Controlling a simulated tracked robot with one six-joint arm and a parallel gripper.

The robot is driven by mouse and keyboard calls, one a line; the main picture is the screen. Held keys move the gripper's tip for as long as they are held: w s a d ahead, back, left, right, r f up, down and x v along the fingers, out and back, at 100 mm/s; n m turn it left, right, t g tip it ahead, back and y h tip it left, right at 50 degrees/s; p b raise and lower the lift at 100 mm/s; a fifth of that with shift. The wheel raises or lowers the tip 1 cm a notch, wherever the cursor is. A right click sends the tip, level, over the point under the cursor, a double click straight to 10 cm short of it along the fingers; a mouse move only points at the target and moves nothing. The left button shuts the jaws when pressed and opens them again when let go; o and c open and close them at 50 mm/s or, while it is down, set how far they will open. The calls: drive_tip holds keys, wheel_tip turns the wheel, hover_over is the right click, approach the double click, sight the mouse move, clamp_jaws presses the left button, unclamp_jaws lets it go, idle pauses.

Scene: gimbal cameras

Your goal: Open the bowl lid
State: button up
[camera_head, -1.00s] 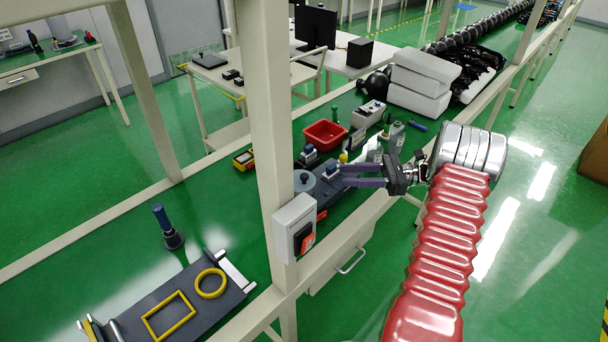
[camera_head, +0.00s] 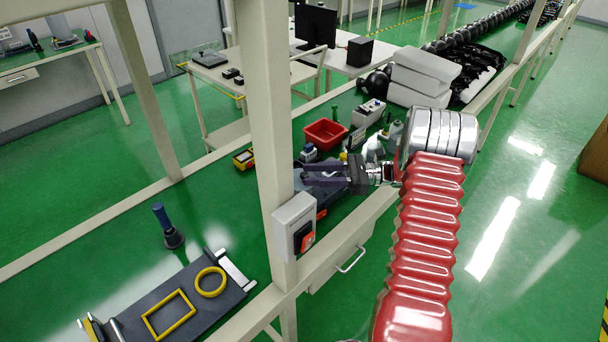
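My gripper (camera_head: 306,175) reaches left over the grey workbench unit (camera_head: 328,199), just right of the cream post. Its two purple fingers point left, with their tips beside the post. Whether they are apart or closed on something is unclear from this angle. The grey round bowl lid with its dark knob is not clearly visible now; the fingers and post cover the place where it showed earlier.
The cream post (camera_head: 270,130) stands close to the fingertips, with a grey switch box (camera_head: 293,222) on it. A red bin (camera_head: 325,134), a small white-and-blue device (camera_head: 309,152) and bottles stand behind the gripper. A yellow ring (camera_head: 210,282) lies at lower left.

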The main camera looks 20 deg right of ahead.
sight(304, 174)
drive_tip(key=shift+x, duration=1.55)
drive_tip(key=shift+c, duration=0.5)
clamp_jaws()
